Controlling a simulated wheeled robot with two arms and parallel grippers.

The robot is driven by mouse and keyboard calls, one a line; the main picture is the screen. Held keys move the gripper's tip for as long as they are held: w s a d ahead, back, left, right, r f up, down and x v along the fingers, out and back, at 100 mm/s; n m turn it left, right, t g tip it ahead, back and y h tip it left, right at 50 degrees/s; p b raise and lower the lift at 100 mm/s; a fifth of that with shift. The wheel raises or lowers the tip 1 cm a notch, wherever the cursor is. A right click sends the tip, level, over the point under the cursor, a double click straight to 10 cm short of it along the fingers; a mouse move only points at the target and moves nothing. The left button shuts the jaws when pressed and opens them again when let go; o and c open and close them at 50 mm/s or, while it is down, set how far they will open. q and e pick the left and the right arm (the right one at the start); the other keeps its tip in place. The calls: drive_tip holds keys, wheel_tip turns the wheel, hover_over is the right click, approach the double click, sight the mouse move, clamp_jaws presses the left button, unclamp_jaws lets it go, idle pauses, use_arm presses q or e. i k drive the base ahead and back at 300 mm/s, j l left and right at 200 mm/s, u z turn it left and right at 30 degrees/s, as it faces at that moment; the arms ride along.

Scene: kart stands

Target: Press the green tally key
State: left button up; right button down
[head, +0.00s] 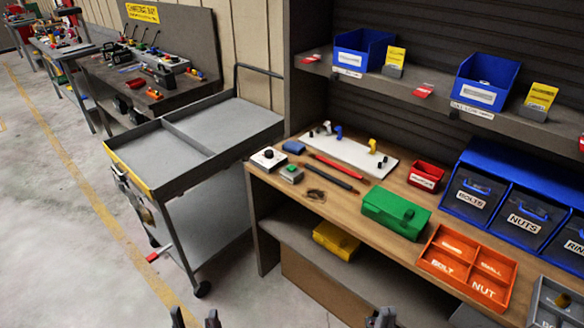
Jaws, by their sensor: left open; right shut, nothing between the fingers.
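A small grey box with a green top (291,174) sits near the left end of the wooden bench; it looks like the green tally key, though it is small in view. My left gripper (195,317) shows only its fingertips at the bottom edge, spread apart and empty, over the floor. My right gripper (381,317) shows at the bottom edge with its fingers together and nothing in them, in front of the bench. Both are well short of the key and touch nothing visible.
Around the key are a white box with a black knob (268,159), a blue block (294,147), red and black pens (333,163) and a dark coil (315,195). A green case (396,210) and orange tray (467,266) lie right. A grey cart (190,140) stands left.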

sight(291, 169)
drive_tip(key=z, duration=0.2)
drive_tip(key=i+j+z, duration=0.2)
drive_tip(key=j+z, duration=0.25)
drive_tip(key=i+j+z, duration=0.2)
drive_tip(key=j+z, duration=0.25)
drive_tip(key=i+j, duration=0.15)
drive_tip(key=j, duration=0.4)
drive_tip(key=i+j+z, duration=0.15)
drive_tip(key=j, duration=0.95)
drive_tip(key=i+j+z, duration=0.15)
drive_tip(key=j, duration=0.4)
